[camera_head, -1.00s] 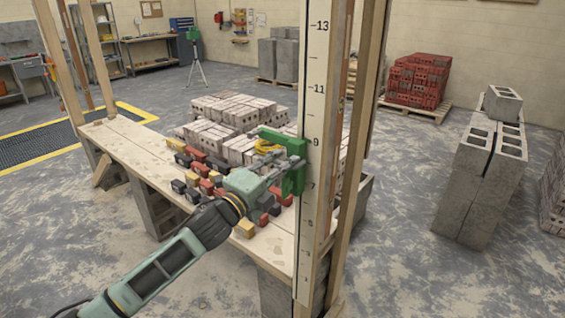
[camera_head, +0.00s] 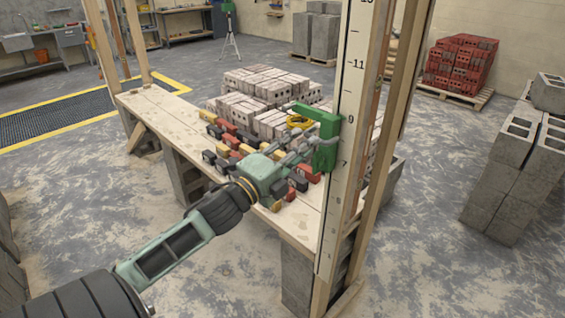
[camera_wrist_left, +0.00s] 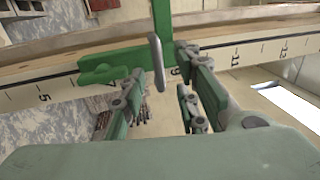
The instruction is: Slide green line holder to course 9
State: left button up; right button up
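The green line holder (camera_head: 327,140) sits against the white marked pole (camera_head: 345,185), its body beside marks 7 and 9, its upper end slightly above the 9. The wrist view shows its green body (camera_wrist_left: 98,67) crossing the scale near 7 and a grey rod (camera_wrist_left: 157,62) standing out. My left gripper (camera_head: 308,150) reaches the holder from the left. In the wrist view its fingers (camera_wrist_left: 161,72) are apart, one on each side of the rod, with a gap visible; contact is unclear. My right gripper is not in view.
Pale brick stacks (camera_head: 262,90) stand behind. Wooden posts (camera_head: 405,75) flank the pole. Grey blocks (camera_head: 510,175) stand at right.

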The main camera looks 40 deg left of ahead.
pick_arm(q)
jog(key=s+f, duration=0.1)
jog(key=s, duration=0.5)
jog(key=shift+s+a, duration=0.25)
jog(key=shift+s, duration=0.15)
jog(key=shift+f, duration=0.1)
